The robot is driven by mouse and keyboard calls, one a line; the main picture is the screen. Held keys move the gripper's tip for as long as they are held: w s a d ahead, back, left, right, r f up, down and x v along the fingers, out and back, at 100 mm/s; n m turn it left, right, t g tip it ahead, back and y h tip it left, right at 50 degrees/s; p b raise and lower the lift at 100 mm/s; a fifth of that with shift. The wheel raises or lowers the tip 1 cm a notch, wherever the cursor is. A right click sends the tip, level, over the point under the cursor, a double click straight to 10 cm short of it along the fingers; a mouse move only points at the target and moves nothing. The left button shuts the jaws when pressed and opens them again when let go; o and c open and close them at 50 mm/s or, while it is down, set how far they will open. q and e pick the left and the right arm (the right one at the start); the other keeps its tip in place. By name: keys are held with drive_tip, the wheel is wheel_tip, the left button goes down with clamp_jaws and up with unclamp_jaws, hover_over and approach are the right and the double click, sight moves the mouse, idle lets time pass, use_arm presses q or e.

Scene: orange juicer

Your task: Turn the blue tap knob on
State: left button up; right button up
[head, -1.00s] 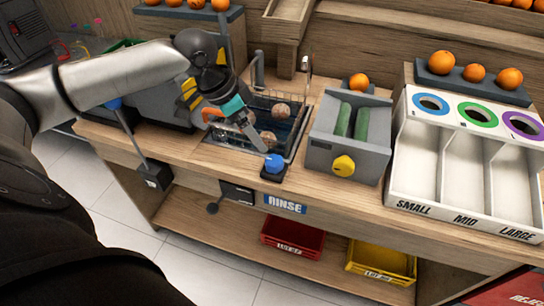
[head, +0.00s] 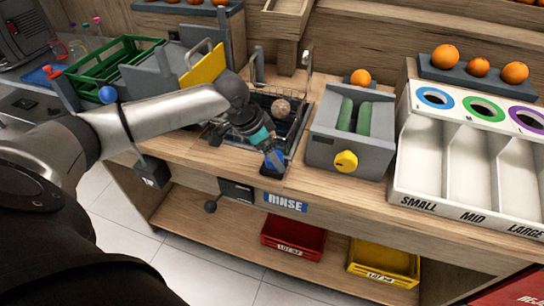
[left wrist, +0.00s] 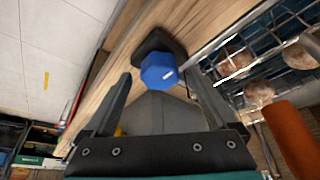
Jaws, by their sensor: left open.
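The blue tap knob (left wrist: 159,73) sits on a dark base at the counter's front edge, above the RINSE label. In the left wrist view it lies between the two spread fingers of my left gripper (left wrist: 160,100), near their tips, with space on both sides. In the head view my left gripper (head: 273,155) reaches down over the knob and mostly hides it. The gripper is open and holds nothing. My right gripper is not in view.
The rinse basin with its wire basket (head: 293,110) and brown balls lies just behind the knob. A grey roller machine with a yellow knob (head: 345,162) stands to the right. A white sorting tray (head: 455,150) is further right.

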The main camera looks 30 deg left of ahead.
use_arm(q)
drive_tip(key=shift+w+d+f, duration=0.1)
drive_tip(key=shift+w+f, duration=0.05)
drive_tip(key=shift+f, duration=0.25)
drive_tip(key=shift+c, duration=0.2)
drive_tip(key=c, duration=1.3)
